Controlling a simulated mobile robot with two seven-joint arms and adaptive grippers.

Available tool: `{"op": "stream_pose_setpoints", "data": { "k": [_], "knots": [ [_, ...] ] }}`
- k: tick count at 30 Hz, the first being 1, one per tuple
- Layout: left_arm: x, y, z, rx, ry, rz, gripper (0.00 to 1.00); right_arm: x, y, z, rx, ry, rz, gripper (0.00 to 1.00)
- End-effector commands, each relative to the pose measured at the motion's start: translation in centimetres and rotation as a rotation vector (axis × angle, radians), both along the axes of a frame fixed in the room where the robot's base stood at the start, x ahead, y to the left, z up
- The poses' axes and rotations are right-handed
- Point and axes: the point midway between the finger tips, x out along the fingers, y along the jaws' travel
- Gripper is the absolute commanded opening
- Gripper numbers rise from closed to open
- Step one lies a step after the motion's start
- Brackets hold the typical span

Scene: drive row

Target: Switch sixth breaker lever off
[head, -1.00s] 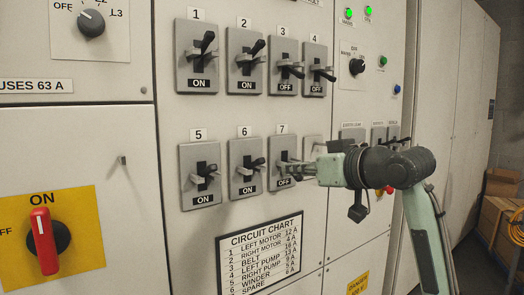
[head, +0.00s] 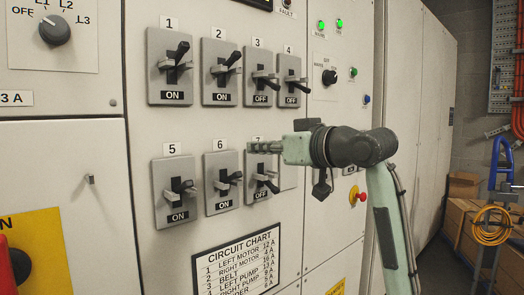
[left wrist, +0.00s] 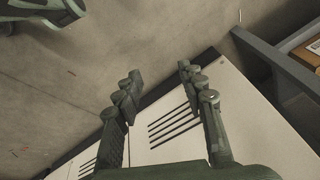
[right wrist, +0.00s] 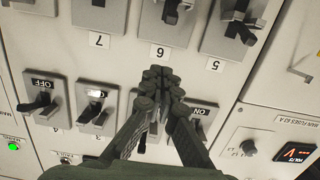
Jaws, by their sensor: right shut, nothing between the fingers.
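The sixth breaker (head: 223,195) is a grey plate in the lower row, under a label 6, marked ON. Its black lever (head: 232,177) points outward and slightly up. In the right wrist view the sixth breaker (right wrist: 165,30) is upside down at the top, partly cut off. My right gripper (head: 252,147) is shut and empty, in front of the label 7, just right of and above the sixth lever. In the right wrist view its fingertips (right wrist: 161,75) appear just below label 6, apart from the lever. My left gripper (left wrist: 158,78) is open and empty above the floor.
Breaker five (head: 175,200) is left, marked ON; breaker seven (head: 258,185) is right, its lever down, partly behind my right gripper. Breakers one to four stand in the row above. A circuit chart (head: 236,262) hangs below. Crates (head: 465,215) stand at the far right.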

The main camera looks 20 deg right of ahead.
Motion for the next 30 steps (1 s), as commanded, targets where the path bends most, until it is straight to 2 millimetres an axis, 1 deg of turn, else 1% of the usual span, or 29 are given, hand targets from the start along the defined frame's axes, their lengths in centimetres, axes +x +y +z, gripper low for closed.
{"op": "stream_pose_setpoints", "data": {
  "k": [1, 9, 10, 12, 18, 22, 30],
  "knots": [
    [-0.8, 0.2, -1.2, 0.007, 0.021, -0.007, 0.40, 1.0, 0.4, 0.0, 0.003, 0.003, 0.003, 0.00],
    [-2.6, 0.9, -4.0, 0.026, 0.049, -0.031, 0.40, 6.4, 2.4, -0.6, 0.002, 0.003, 0.002, 0.00],
    [-2.7, 0.9, -4.2, 0.028, 0.049, -0.033, 0.40, 6.7, 2.5, -0.9, 0.001, 0.004, 0.001, 0.00],
    [-2.6, 0.9, -4.1, 0.026, 0.046, -0.031, 0.40, 5.9, 2.1, -2.4, 0.000, 0.003, 0.000, 0.00],
    [-3.0, 1.0, -4.6, 0.029, 0.053, -0.034, 0.40, 5.0, 1.8, -4.0, 0.000, 0.001, 0.000, 0.00],
    [-3.0, 1.1, -4.6, 0.030, 0.052, -0.035, 0.40, 4.9, 1.8, -4.3, 0.000, 0.000, 0.000, 0.00],
    [-3.0, 1.0, -4.7, 0.030, 0.052, -0.035, 0.40, 4.8, 1.7, -4.3, 0.000, 0.000, 0.000, 0.00]
  ]
}}
